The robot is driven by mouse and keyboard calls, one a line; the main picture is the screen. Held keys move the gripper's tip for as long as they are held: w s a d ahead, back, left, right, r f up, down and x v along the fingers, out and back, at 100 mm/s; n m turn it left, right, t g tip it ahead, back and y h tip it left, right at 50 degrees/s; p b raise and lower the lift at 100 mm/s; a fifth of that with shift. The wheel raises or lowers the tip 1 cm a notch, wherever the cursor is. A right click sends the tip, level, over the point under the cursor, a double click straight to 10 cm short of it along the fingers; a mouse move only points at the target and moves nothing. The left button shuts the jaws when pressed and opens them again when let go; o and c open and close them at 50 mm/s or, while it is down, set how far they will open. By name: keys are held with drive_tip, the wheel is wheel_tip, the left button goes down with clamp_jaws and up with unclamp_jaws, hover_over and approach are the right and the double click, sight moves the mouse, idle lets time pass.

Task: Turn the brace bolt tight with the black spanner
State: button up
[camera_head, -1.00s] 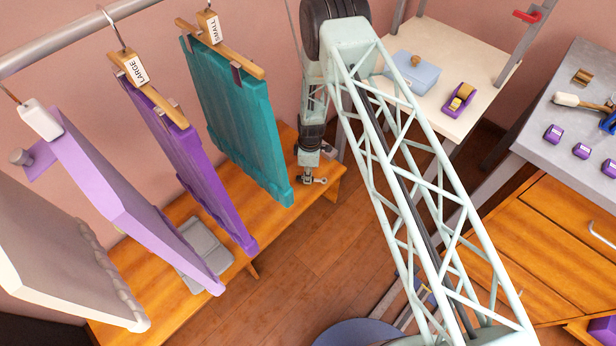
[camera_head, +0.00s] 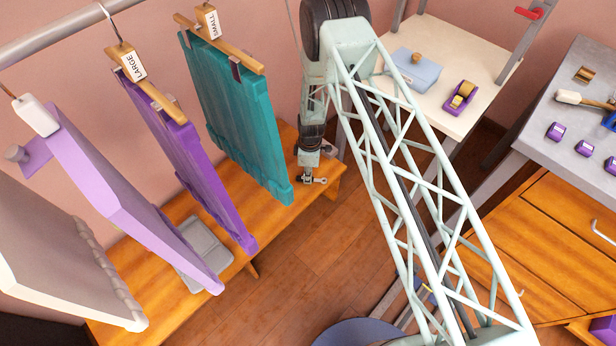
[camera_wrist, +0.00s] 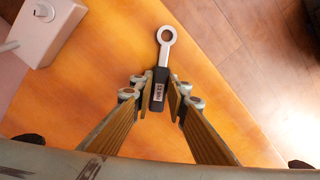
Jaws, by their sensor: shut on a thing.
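My gripper (camera_wrist: 158,93) is shut on the handle. In the head view my gripper (camera_head: 309,178) is low over the right end of the wooden bench, with the ring (camera_head: 323,181) showing at its right. A pale block with a round grey bolt-like head (camera_wrist: 44,12) is at the upper left of the wrist view, apart from the ring. I cannot tell if it is the brace bolt.
Garments on hangers, one teal (camera_head: 240,110) and one purple (camera_head: 190,160), hang from a rail left of my gripper, over the wooden bench (camera_head: 170,315). A grey tray-like item (camera_head: 205,250) lies on it. A white table (camera_head: 450,50) stands behind. Open floor (camera_head: 300,255) lies in front.

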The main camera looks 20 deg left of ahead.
drive_tip(key=o, duration=1)
drive_tip(key=shift+r, duration=0.15)
drive_tip(key=shift+d+r, duration=0.15)
drive_tip(key=shift+r, duration=5.7)
